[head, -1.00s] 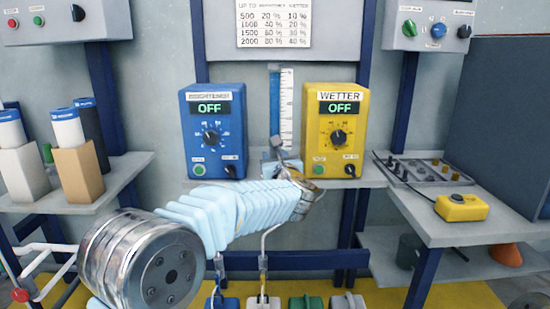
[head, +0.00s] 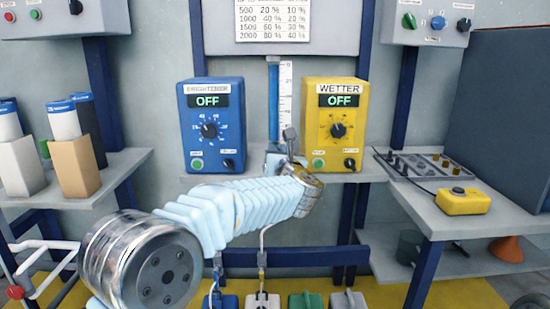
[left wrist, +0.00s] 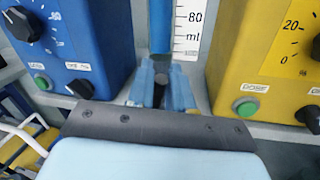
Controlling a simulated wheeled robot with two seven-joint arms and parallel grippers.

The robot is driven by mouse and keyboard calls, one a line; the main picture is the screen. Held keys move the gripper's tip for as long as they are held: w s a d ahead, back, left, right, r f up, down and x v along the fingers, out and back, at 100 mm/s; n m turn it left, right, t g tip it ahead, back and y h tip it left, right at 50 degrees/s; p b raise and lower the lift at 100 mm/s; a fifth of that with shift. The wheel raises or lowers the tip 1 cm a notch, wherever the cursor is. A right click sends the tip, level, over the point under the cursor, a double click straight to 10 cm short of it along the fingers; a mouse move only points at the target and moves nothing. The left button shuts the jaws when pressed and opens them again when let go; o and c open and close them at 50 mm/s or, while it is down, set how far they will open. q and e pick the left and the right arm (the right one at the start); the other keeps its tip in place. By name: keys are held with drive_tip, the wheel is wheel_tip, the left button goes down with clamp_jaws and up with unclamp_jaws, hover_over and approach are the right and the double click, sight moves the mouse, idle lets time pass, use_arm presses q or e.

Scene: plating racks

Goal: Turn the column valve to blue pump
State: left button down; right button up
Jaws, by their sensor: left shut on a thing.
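The measuring column (head: 274,100), with blue liquid and a white scale, stands between the blue pump box (head: 208,145) and the yellow pump box (head: 318,125). Both displays read OFF. My left gripper (head: 281,160) is at the foot of the column, its arm reaching in from the lower left. In the left wrist view the light blue fingers (left wrist: 161,92) are closed around a small dark part, which looks like the column valve's handle (left wrist: 160,80). The valve body is mostly hidden by the gripper, and I cannot tell which way it points. My right gripper is not in view.
The pump boxes stand close on both sides of my left gripper. A right-hand shelf (head: 450,220) holds a yellow button box (head: 463,202) and a grey panel. White and tan holders with bottles stand on the left shelf (head: 115,170). Several coloured connectors lie below.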

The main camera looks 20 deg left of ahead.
use_arm(q)
drive_tip(key=shift+w+d+f+m+t+h+b, duration=0.15)
drive_tip(key=shift+d+f+m+t+h+b, duration=0.2)
drive_tip(key=shift+m+b, duration=0.95)
drive_tip(key=shift+w+d+f+m+t+h+b, duration=0.15)
drive_tip(key=shift+d+f+m+b, duration=0.35)
drive_tip(key=shift+m, duration=1.6)
drive_tip(key=shift+w+d+f+m+t+h+b, duration=0.1)
drive_tip(key=shift+d+f+m+t+b, duration=0.4)
drive_tip(key=shift+m, duration=1.2)
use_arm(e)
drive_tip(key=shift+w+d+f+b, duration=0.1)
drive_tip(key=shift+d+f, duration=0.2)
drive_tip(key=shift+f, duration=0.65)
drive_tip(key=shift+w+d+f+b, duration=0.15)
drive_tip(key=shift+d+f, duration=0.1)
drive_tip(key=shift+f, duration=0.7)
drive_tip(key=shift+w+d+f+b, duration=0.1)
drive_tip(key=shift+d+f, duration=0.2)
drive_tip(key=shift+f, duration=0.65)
use_arm(q)
drive_tip(key=shift+r, duration=0.25)
drive_tip(key=c, duration=1.1)
unclamp_jaws()
drive_tip(key=shift+c, duration=0.2)
drive_tip(key=shift+s, duration=0.1)
